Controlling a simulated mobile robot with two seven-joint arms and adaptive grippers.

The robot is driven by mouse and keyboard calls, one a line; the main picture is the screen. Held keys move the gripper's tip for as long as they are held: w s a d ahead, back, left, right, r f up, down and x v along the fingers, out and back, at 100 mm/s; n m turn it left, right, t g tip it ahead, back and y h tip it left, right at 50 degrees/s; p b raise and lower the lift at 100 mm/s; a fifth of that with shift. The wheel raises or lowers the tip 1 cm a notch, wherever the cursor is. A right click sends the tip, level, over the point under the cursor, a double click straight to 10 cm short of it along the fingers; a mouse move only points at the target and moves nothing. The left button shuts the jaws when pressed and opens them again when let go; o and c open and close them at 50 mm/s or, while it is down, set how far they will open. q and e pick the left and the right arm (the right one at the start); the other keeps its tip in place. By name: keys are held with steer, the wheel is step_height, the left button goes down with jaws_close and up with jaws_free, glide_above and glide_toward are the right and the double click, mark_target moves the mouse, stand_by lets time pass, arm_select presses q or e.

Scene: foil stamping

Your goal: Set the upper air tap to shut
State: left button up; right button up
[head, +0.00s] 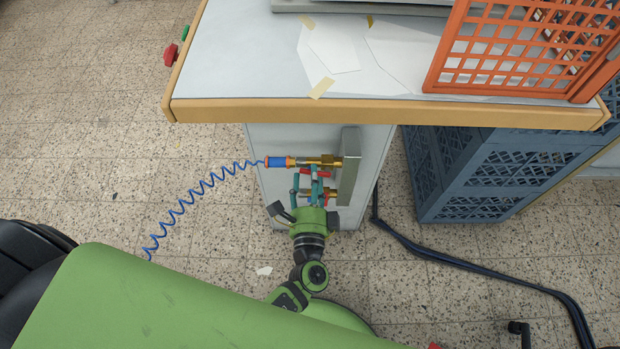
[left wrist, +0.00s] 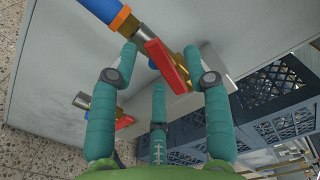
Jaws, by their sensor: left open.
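The upper air tap (head: 327,160) is a brass valve on the side of the grey cabinet, with a blue hose coupling at its left end. Its red lever (left wrist: 166,66) lies roughly along the pipe. The lower air tap (head: 331,192) sits below it; its red lever (left wrist: 123,122) shows in the left wrist view. My left gripper (head: 309,178) is open, with its teal fingers pointing up at the upper tap. In the left wrist view, two fingertips stand on either side of the upper lever; contact cannot be told. My right gripper is not in view.
A coiled blue hose (head: 203,188) runs left from the upper tap. The bench top (head: 230,60) overhangs the taps. Blue crates (head: 480,170) stand at the right, and a black cable (head: 430,252) lies on the floor. Floor to the left is mostly clear.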

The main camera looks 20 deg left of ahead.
arm_select(q)
jaws_close()
steer(key=shift+r, duration=0.1)
steer(key=shift+r+m, duration=0.15)
steer(key=shift+m, duration=0.55)
jaws_free()
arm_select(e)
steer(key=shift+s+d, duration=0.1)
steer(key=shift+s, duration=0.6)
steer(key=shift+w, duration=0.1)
